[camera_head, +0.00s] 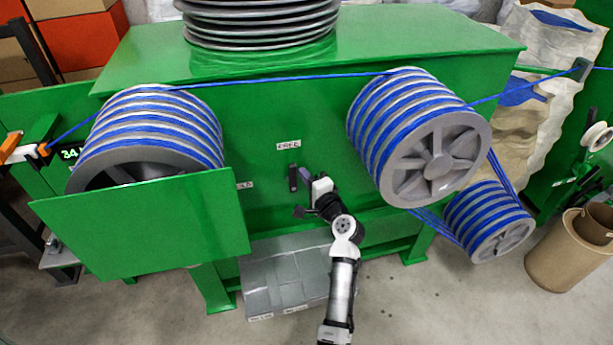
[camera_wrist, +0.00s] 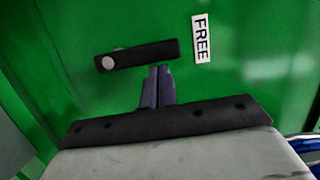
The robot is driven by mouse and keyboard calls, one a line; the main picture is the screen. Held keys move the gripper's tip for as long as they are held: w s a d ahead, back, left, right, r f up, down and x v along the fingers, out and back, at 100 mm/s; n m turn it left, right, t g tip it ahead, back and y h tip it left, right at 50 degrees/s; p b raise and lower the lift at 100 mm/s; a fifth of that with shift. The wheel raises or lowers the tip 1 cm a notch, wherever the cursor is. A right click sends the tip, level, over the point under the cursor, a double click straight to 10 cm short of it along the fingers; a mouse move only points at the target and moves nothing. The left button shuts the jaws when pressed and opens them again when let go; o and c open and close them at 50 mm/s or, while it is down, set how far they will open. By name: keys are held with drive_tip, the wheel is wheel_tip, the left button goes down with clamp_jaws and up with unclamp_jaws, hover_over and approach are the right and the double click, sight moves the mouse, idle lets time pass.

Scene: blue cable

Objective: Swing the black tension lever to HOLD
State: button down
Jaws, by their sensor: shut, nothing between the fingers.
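The black tension lever (camera_head: 293,178) stands upright on the green machine front, below the FREE label (camera_head: 288,145). In the wrist view the lever (camera_wrist: 145,54) has its round pale pivot (camera_wrist: 112,62) at one end, and its other end points toward the FREE label (camera_wrist: 201,38). My gripper (camera_head: 304,174) is shut and empty, just right of the lever. In the wrist view its fingertips (camera_wrist: 158,72) lie beside the lever's side; I cannot tell whether they touch.
The green panel (camera_head: 145,225) juts out at the left in front of a cable drum (camera_head: 155,115). A large grey wheel wound with blue cable (camera_head: 433,160) is close on the right. A blue cable (camera_head: 290,78) runs above. The machine front around the lever is clear.

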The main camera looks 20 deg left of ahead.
drive_tip(key=shift+s+a+r+n, duration=0.2)
drive_tip(key=shift+a+n, duration=0.1)
drive_tip(key=shift+n, duration=0.4)
drive_tip(key=n, duration=0.1)
drive_tip(key=s+a+n+h, duration=0.1)
drive_tip(key=n, duration=0.1)
drive_tip(key=shift+s+a+r+g, duration=0.1)
drive_tip(key=shift+a+r+g, duration=0.05)
drive_tip(key=shift+a+g, duration=0.15)
drive_tip(key=s+a+f+n+t+h+b, duration=0.1)
drive_tip(key=s+a+f+n+h+b, duration=0.1)
drive_tip(key=a+n, duration=0.3)
drive_tip(key=s+f+n+h, duration=0.1)
drive_tip(key=n, duration=0.3)
drive_tip(key=shift+s+f+n+h+b, duration=0.2)
drive_tip(key=shift+n+h+b, duration=0.1)
drive_tip(key=shift+n, duration=0.1)
drive_tip(key=shift+a+f, duration=0.1)
idle(0.5)
